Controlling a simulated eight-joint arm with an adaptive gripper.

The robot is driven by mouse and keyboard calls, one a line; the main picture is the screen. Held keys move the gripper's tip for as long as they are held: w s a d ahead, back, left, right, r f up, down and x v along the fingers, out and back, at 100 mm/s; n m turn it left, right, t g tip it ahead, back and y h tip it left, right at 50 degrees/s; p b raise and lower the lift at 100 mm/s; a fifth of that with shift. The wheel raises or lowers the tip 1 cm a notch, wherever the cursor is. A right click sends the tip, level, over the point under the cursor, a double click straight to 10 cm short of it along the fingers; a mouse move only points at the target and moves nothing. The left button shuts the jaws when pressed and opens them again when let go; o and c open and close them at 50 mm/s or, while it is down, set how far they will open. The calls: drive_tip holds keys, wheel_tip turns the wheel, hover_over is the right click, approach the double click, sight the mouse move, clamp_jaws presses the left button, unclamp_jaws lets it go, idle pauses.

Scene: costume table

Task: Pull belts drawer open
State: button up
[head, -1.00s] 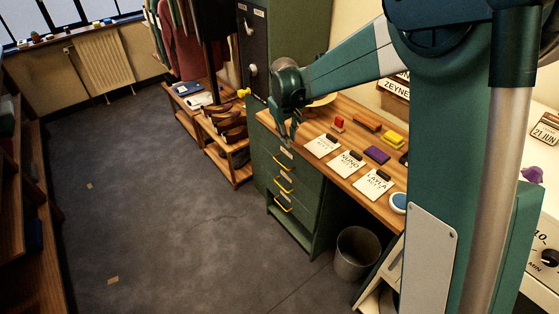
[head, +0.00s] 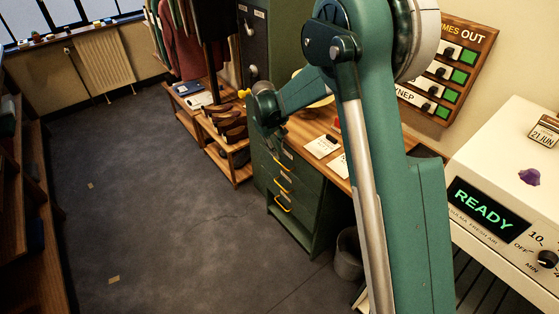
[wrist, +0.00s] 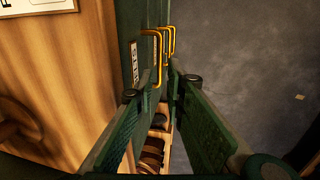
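The green drawer unit (head: 315,220) stands under the near end of the wooden table, its drawers appearing shut. Its front has yellow handles; the middle handle (head: 282,189) and the lower handle (head: 283,209) show clearly in the head view. My gripper (head: 277,146) is at the top drawer, partly hiding its handle. In the wrist view my gripper (wrist: 169,82) is open, its fingers on either side of the lower end of the nearest yellow handle (wrist: 153,40). Contact cannot be told. A white label (wrist: 134,62) beside that handle is too steep to read.
A wooden rack (head: 235,165) with brown items stands left of the drawer unit. The floor (head: 170,220) before the drawers is clear. A bin (head: 348,255) stands to their right. Cards (head: 322,146) lie on the table top (head: 315,125).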

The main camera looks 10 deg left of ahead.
sight(280, 164)
drive_tip(key=shift+f, duration=0.15)
drive_tip(key=shift+w+d+f+b, duration=0.2)
drive_tip(key=shift+f+b, duration=0.1)
drive_tip(key=shift+f, duration=0.95)
drive_tip(key=shift+w+d+f+b, duration=0.15)
drive_tip(key=shift+f+b, duration=0.1)
drive_tip(key=shift+f, duration=0.95)
drive_tip(key=shift+w+d+f+b, duration=0.2)
drive_tip(key=shift+f+b, duration=0.1)
drive_tip(key=shift+f, duration=0.95)
clamp_jaws()
drive_tip(key=shift+s+a, duration=0.1)
drive_tip(key=shift+s, duration=0.05)
drive_tip(key=s+a, duration=2)
drive_tip(key=shift+b, duration=0.3)
drive_tip(key=shift+s, duration=0.1)
unclamp_jaws()
